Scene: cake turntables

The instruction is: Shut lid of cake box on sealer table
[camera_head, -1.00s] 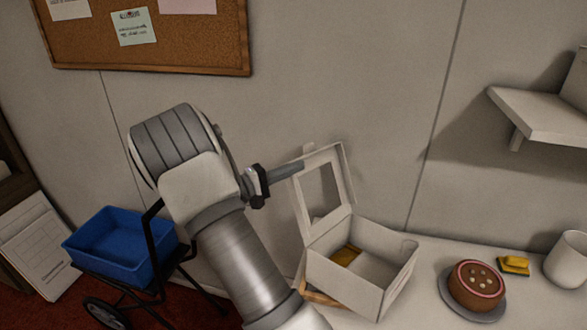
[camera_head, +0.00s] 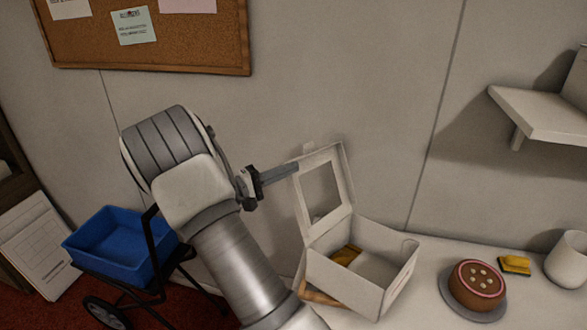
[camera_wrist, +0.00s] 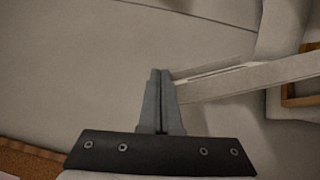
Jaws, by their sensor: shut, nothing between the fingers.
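The white cake box (camera_head: 340,284) stands open on the white table (camera_head: 425,305). Its windowed lid (camera_head: 329,224) is raised roughly upright on the box's left side. My gripper (camera_head: 297,168) is shut and empty, with its fingertips at the lid's upper left edge, on the outer side. In the wrist view the closed fingers (camera_wrist: 160,73) are beside the end of the lid's pale edge (camera_wrist: 235,80). I cannot tell whether they touch it.
A yellow-brown patch (camera_head: 347,255) shows inside the box. A chocolate cake (camera_head: 476,285) on a grey plate, a yellow sponge (camera_head: 514,264) and a white cup (camera_head: 567,260) stand to the right. A shelf (camera_head: 545,115) juts from the wall. A blue bin (camera_head: 120,246) on a cart is at left.

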